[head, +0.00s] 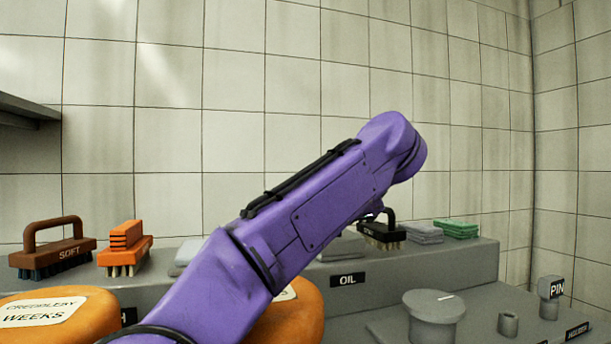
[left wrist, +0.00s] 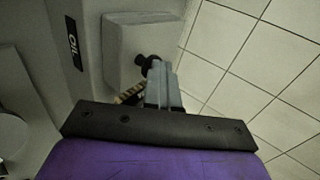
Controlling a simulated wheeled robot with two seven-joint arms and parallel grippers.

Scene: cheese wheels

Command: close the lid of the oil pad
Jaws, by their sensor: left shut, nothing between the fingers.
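The OIL label (head: 348,280) is on the front of the grey shelf in the head view, and it also shows in the left wrist view (left wrist: 73,43). Behind it is the grey oil pad box (head: 343,246), mostly hidden by my left arm. In the left wrist view the box (left wrist: 124,55) is a pale block with a thin lip along one edge; I cannot tell how far its lid is open. My right gripper is out of view.
On the shelf stand the SOFT brush (head: 54,254), an orange brush (head: 125,250), a black-handled brush (head: 381,234), grey pads (head: 424,233) and green pads (head: 456,228). Orange cheese wheels (head: 75,320) are in front. A tiled wall (head: 240,100) rises behind.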

